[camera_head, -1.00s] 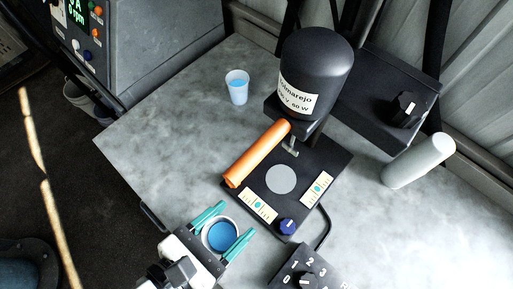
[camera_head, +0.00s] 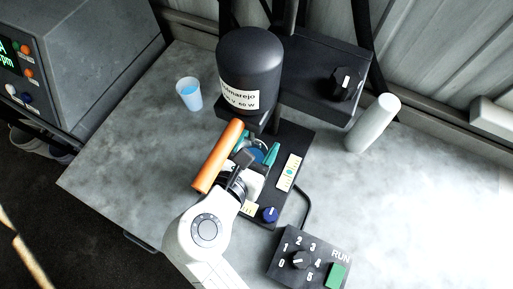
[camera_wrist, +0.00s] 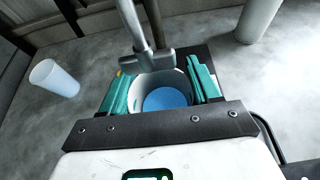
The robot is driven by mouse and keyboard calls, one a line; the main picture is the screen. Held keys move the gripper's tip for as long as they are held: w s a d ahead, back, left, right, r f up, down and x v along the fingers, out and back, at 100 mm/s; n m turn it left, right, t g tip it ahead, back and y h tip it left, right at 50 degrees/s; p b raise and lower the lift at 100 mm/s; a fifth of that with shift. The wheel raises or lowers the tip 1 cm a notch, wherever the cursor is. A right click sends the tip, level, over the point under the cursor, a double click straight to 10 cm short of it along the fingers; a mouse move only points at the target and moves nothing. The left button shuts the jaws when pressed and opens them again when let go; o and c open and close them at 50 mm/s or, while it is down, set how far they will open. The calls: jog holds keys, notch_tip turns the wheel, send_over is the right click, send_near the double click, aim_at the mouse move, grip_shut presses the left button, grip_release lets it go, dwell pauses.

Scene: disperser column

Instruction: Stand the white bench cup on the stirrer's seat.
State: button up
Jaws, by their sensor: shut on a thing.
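The white cup (camera_wrist: 165,94) with blue contents is between the teal fingers of my gripper (camera_wrist: 161,86) in the wrist view. My gripper is shut on it, and the cup looks about upright. In the head view the cup (camera_head: 259,154) and my gripper (camera_head: 257,149) are over the stirrer's black base (camera_head: 293,146), below the dark motor head (camera_head: 250,70). The round grey seat is hidden by my arm and the cup. In the wrist view the stirrer's metal shaft and paddle (camera_wrist: 148,62) appear at the cup's far rim; I cannot tell whether they touch.
An orange cylinder (camera_head: 217,158) lies along the base's left side, close to my gripper. A white cylinder (camera_head: 373,123) stands at right. A control box (camera_head: 308,257) with a knob is in front.

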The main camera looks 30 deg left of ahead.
aim_at(256, 159)
jog(key=shift+w+f, duration=0.1)
jog(key=shift+f, duration=1.65)
jog(key=o, duration=1.2)
jog(key=shift+f, duration=0.1)
jog(key=v, duration=1.2)
